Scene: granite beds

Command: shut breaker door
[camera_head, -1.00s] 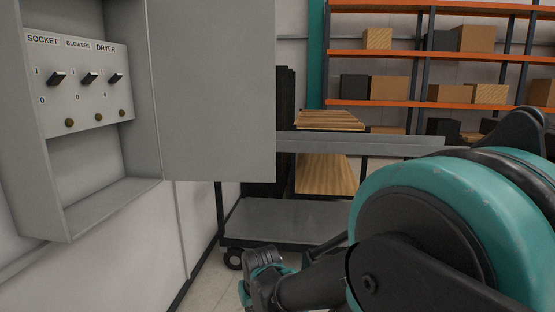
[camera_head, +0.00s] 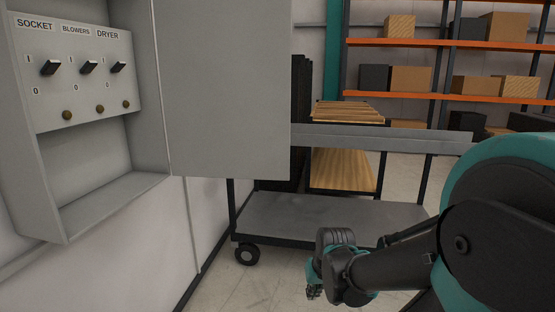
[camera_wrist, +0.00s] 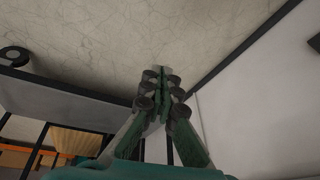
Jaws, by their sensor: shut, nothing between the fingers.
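The breaker box (camera_head: 66,225) is on the wall at the left in the head view, with labels SOCKET, BLOWERS and DRYER over three black switches. Its grey door (camera_head: 228,90) stands open, swung out to the right of the box. My gripper (camera_head: 312,292) is low in the head view, below and right of the door's lower edge and apart from it. In the wrist view my gripper (camera_wrist: 161,82) has its fingers together with nothing between them. The door and box cannot be made out in the wrist view.
A grey cart (camera_head: 330,217) with dark posts and wooden boards (camera_head: 342,170) stands behind the door; its wheel also shows in the wrist view (camera_wrist: 14,56). Orange shelves (camera_head: 440,44) with boxes stand at the back right. Floor (camera_head: 270,290) is free near my gripper.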

